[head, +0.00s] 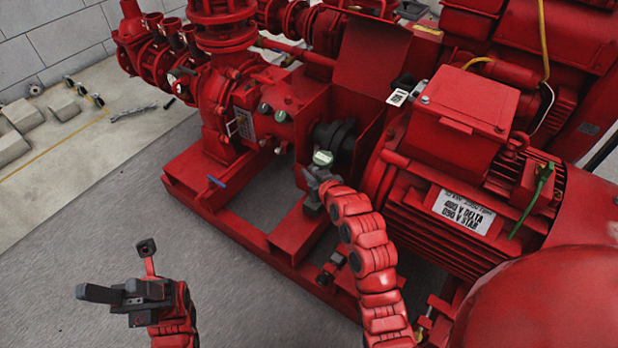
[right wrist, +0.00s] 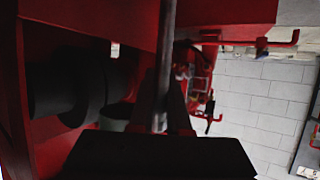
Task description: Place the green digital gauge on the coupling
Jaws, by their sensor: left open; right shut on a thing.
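The green digital gauge (head: 322,158), with a pale round face, is at the tip of my right gripper (head: 317,174), which is shut on it. The black coupling (head: 336,136) sits inside the open red guard, just behind and above the gauge in the head view. I cannot tell whether the gauge touches it. In the right wrist view, the dark coupling (right wrist: 70,90) is at the left and a dull grey-green part, perhaps the gauge, shows beside it. Dark gripper parts hide much there. My left gripper (head: 108,295) is open and empty over the floor at the lower left.
The red motor (head: 470,190) stands to the right of the coupling, and the red pump (head: 220,100) to the left. The raised guard cover (head: 370,60) is behind. The red base frame (head: 300,235) runs below.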

